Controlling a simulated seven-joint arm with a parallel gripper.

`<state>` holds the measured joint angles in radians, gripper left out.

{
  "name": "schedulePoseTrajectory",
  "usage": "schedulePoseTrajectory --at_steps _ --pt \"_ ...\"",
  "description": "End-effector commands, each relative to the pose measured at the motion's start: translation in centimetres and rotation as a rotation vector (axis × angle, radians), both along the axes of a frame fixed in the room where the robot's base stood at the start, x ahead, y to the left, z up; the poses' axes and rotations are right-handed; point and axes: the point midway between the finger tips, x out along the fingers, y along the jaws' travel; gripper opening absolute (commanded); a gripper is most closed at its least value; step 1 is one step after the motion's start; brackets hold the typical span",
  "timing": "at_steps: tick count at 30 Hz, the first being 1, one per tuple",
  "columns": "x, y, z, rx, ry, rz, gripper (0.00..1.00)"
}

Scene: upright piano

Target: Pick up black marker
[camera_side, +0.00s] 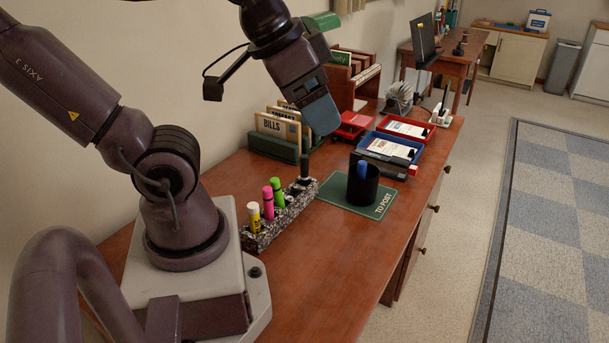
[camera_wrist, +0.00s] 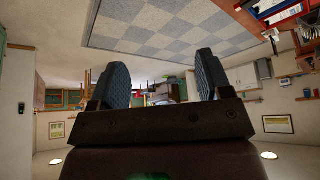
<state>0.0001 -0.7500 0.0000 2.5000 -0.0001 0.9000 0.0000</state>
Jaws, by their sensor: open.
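The black marker (camera_side: 305,166) stands upright at the far end of a speckled grey holder (camera_side: 262,236) in the side view. Green (camera_side: 277,192), pink (camera_side: 268,204) and yellow-and-white (camera_side: 254,217) sticks stand in a row in the same holder. My gripper (camera_side: 323,118) is above and slightly right of the black marker in the picture, apart from it and tilted. In the wrist view my gripper (camera_wrist: 163,78) shows two blue pads spread apart with nothing held between them. The black marker does not show in the wrist view.
A black cup (camera_side: 362,186) with a blue marker (camera_side: 363,169) stands on a green mat (camera_side: 383,205) right of the holder. A green letter rack (camera_side: 274,149) stands behind. Trays (camera_side: 405,129) lie farther back. The desk front (camera_side: 330,275) is clear.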

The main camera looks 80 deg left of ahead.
Motion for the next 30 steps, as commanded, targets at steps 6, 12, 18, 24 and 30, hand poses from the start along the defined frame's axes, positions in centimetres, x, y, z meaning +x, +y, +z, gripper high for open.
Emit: schedulePoseTrajectory --at_steps 6,12,18,24,30 --pt "0.0 0.0 0.0 0.000 0.000 0.000 0.53" --pt "0.1 -0.2 -0.3 0.000 0.017 -0.008 0.53" --pt "1.3 0.0 -4.0 0.003 0.211 -0.022 0.53" --pt "2.3 2.6 -9.5 0.142 0.522 -0.074 0.53" --pt "2.2 6.8 -14.4 0.366 0.850 -0.183 0.53"
